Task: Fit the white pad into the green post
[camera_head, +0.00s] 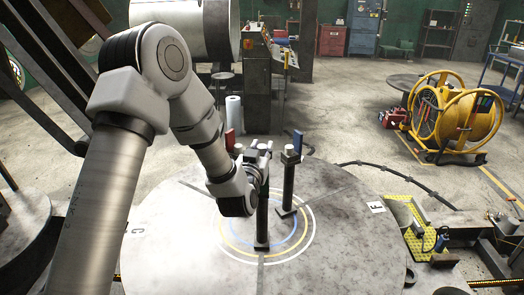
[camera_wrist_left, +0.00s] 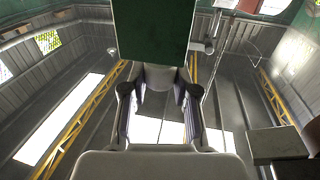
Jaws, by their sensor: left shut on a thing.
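My left gripper (camera_head: 257,157) points upward near the middle of the round table, close to the black posts. In the left wrist view its two fingers (camera_wrist_left: 160,100) are shut on a pale piece (camera_wrist_left: 160,77), seemingly the white pad, only partly visible. A flat green panel (camera_wrist_left: 150,30), seemingly the green post's, lies just beyond the fingertips and overlaps the pale piece in the picture. I cannot tell whether they touch.
A second black post (camera_head: 288,184) with a pale top stands just right. A red panel (camera_head: 229,138) and a blue panel (camera_head: 297,141) flank the gripper. The round table (camera_head: 345,240) is clear at the front and right. A yellow cable reel (camera_head: 455,110) stands farther right.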

